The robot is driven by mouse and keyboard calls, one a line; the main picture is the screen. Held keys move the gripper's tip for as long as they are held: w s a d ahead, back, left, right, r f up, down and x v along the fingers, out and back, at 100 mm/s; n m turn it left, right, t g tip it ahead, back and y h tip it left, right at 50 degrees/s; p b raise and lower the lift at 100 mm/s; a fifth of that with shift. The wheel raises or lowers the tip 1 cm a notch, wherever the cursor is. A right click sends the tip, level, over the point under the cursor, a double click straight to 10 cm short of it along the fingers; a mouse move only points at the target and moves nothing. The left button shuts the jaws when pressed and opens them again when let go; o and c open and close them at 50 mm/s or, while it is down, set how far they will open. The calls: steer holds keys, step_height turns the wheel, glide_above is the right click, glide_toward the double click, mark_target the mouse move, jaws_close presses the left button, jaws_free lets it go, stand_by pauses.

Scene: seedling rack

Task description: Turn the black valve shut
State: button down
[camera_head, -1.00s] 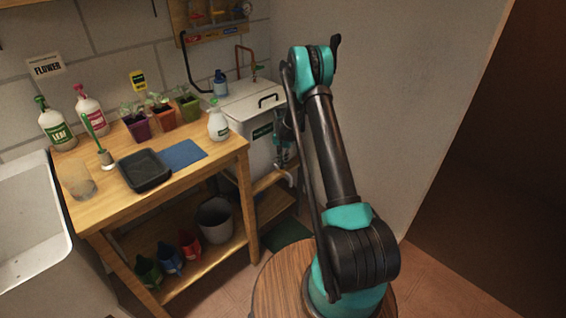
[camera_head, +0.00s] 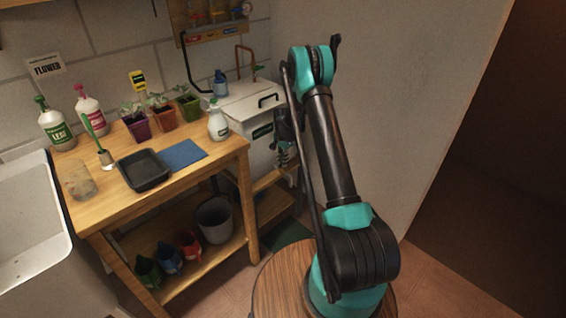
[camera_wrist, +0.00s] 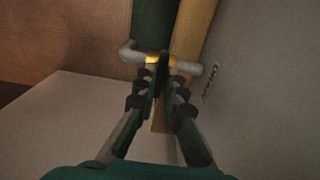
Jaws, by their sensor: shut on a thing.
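The black valve (camera_wrist: 163,62) is a thin dark lever on a grey tap (camera_wrist: 188,67) with a yellow ring, in the wrist view. My gripper (camera_wrist: 163,84) is shut on the lever, with its fingertips on either side of it. The fingertips hide part of the lever. In the head view, my gripper (camera_head: 284,158) is at the front of the white tank (camera_head: 262,150), low down by the tap. The lever is too small and covered to make out there.
A wooden bench (camera_head: 222,155) with pots, bottles, a black tray (camera_head: 145,170) and a blue mat (camera_head: 182,154) stands left of the tank. A grey bucket (camera_head: 215,221) is on its lower shelf. The plain wall (camera_head: 420,80) is close on the right.

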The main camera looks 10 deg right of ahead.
steer(key=c, duration=1.6)
jaws_free()
step_height(320, 180, up, 12)
steer(key=shift+r, duration=0.1)
steer(key=s+d+r+n+t, duration=0.1)
steer(key=s+d+r+n, duration=0.15)
steer(key=s+r, duration=0.55)
steer(key=s+d+r+n+t, duration=0.1)
steer(key=s+r+n, duration=0.3)
steer(key=s, duration=0.7)
steer(key=s+n, duration=0.1)
steer(key=s, duration=0.7)
steer(key=s+d+f+n+t, duration=0.1)
steer(key=s+n, duration=0.1)
steer(key=s, duration=0.5)
steer(key=s+n+t, duration=0.1)
steer(key=s, duration=0.7)
steer(key=shift+s+d+f+n, duration=0.15)
steer(key=shift+s+f+n, duration=0.1)
steer(key=shift+s, duration=0.1)
